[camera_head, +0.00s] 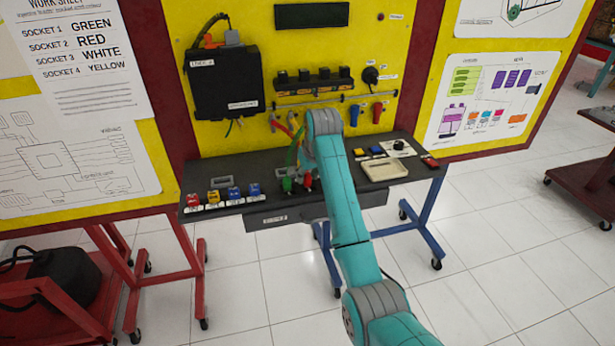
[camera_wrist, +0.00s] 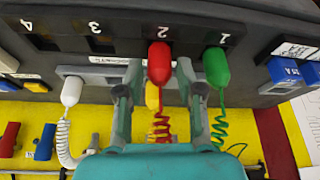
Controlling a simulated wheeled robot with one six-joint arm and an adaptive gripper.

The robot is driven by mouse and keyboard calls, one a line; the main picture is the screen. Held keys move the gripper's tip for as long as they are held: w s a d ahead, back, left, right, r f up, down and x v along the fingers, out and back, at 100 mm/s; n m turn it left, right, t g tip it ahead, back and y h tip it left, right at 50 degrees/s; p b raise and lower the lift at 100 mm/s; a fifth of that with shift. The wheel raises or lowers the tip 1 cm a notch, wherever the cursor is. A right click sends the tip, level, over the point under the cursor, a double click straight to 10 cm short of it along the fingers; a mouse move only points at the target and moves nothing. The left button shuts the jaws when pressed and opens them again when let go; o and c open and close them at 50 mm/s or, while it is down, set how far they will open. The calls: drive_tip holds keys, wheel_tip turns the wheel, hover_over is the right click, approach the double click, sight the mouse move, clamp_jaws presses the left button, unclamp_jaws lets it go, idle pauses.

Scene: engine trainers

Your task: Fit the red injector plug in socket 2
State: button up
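In the wrist view the red injector plug (camera_wrist: 159,62) stands at socket 2 (camera_wrist: 162,31), its top end against the dark socket face and its coiled red lead trailing down. How deep it sits I cannot tell. My gripper (camera_wrist: 160,92) is open, with one finger on each side of the red plug and a clear gap to both. The green plug (camera_wrist: 216,66) stands at socket 1 (camera_wrist: 224,40), just right of my right finger. In the head view the red plug (camera_head: 308,181) shows beside the green plug (camera_head: 287,184); my arm hides the gripper there.
A white plug (camera_wrist: 71,91) and a yellow plug (camera_wrist: 152,97) are at the grey holder (camera_wrist: 95,71). Sockets 3 (camera_wrist: 97,45) and 4 (camera_wrist: 40,42) look empty. The work sheet (camera_head: 75,45) lists red for socket 2. Small coloured blocks stand on the dark bench (camera_head: 345,195).

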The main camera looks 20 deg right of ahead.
drive_tip(key=shift+v, duration=2.15)
drive_tip(key=shift+w+r, duration=0.15)
drive_tip(key=shift+r, duration=0.05)
drive_tip(key=shift+r, duration=1.05)
drive_tip(key=o, duration=0.5)
drive_tip(key=shift+o, duration=0.2)
